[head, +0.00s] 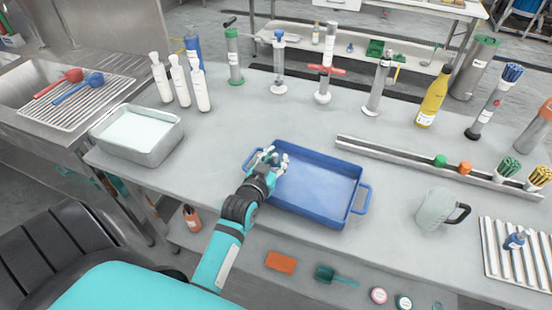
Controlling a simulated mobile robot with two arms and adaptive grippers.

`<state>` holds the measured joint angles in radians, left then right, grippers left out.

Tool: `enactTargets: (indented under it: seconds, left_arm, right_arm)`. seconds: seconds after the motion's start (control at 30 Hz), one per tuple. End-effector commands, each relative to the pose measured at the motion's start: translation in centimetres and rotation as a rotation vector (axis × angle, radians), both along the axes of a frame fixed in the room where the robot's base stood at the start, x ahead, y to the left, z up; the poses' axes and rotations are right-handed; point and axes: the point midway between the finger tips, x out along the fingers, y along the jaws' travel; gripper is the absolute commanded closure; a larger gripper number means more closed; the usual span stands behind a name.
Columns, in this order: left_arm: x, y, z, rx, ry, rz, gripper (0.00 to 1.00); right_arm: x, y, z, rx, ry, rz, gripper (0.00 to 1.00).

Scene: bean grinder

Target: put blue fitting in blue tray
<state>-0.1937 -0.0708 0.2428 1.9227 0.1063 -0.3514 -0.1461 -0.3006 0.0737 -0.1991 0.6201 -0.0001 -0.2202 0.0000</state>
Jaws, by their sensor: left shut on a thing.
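The blue tray (318,190) lies on the grey table, with a handle at each end. My left gripper (270,157) is over the tray's upper left corner. It is shut on a small blue piece, which looks like the blue fitting (274,158); the fingers hide most of it. I cannot tell whether the piece touches the tray floor. The rest of the tray is empty. My right gripper is not in view.
A metal rail (400,157) runs behind the tray, with green and orange caps at its right. A clear jug (437,209) stands to the right. White bottles (180,82) and a metal basin (138,132) are at the left. The table between basin and tray is clear.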

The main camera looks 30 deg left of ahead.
Motion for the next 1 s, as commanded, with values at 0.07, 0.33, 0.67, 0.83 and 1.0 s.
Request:
enactTargets:
  seconds: [0.07,0.33,0.67,0.83,1.0]
  left_arm:
    - [0.0,0.0,-0.1,0.001,0.0,0.0,1.0]
    - [0.0,0.0,-0.2,0.001,0.0,0.0,0.5]
    - [-0.1,0.0,0.2,0.0,-0.001,0.0,0.5]
    - [-2.6,-0.5,0.4,0.001,0.001,0.0,0.5]
    - [-6.2,-1.3,1.2,0.001,0.002,0.0,0.5]
  right_arm:
    - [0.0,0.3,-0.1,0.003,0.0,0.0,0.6]
    - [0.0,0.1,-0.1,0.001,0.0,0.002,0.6]
    - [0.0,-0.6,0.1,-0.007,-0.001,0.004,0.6]
    - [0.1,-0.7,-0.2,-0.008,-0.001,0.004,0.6]
    - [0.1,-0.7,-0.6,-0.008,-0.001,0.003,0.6]
